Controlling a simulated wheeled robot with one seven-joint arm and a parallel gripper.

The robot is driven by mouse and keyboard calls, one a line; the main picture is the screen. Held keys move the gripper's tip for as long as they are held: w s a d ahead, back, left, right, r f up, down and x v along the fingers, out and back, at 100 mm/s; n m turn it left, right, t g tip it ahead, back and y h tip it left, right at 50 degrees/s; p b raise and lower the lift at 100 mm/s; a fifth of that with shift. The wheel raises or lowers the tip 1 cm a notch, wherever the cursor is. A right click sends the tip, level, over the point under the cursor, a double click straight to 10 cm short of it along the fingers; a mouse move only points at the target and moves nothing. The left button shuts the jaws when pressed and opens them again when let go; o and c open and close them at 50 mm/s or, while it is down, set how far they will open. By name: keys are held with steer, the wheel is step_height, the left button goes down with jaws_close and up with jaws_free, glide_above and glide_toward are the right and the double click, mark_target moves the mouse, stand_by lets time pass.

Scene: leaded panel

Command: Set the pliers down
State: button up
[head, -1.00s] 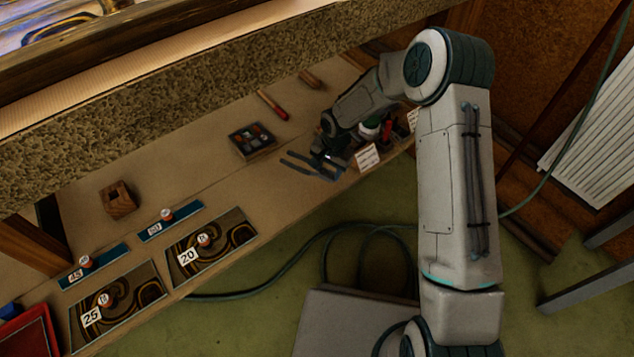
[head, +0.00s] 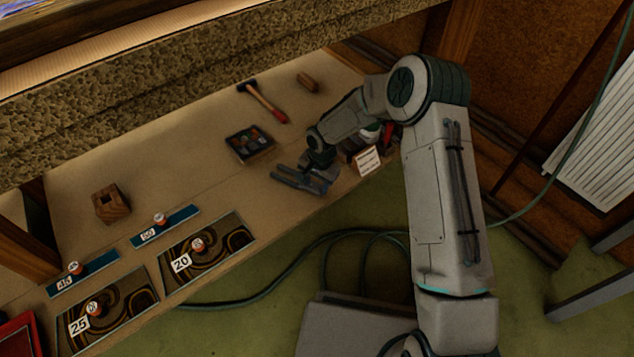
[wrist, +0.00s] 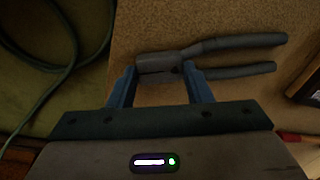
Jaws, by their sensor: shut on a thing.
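The dark grey pliers (wrist: 165,63) lie across between my gripper's blue fingertips in the wrist view, with their two handles reaching to the right. My gripper (wrist: 160,85) is shut on the pliers at the head end. In the head view my gripper (head: 318,172) is over the front edge of the bench shelf, and the pliers (head: 296,180) stick out to its left. They are close to the shelf surface, but I cannot tell whether they touch it.
The shelf (head: 215,185) carries a small dark tray (head: 249,144), a red-handled hammer (head: 264,103), a wooden block (head: 110,203) and patterned panels (head: 207,253) with numbered tags. A white card (head: 368,160) stands right of my gripper. Bare shelf lies left of the pliers.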

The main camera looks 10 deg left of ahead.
steer(key=o, duration=1.3)
steer(key=r+p, duration=0.1)
steer(key=r, duration=0.1)
steer(key=r+p, duration=0.1)
steer(key=r, duration=0.2)
steer(key=r+p, duration=0.1)
steer(key=r, duration=0.1)
steer(key=shift+s+d+r+p, duration=0.15)
steer(key=shift+d+r+p, duration=0.2)
steer(key=shift+d+p, duration=0.05)
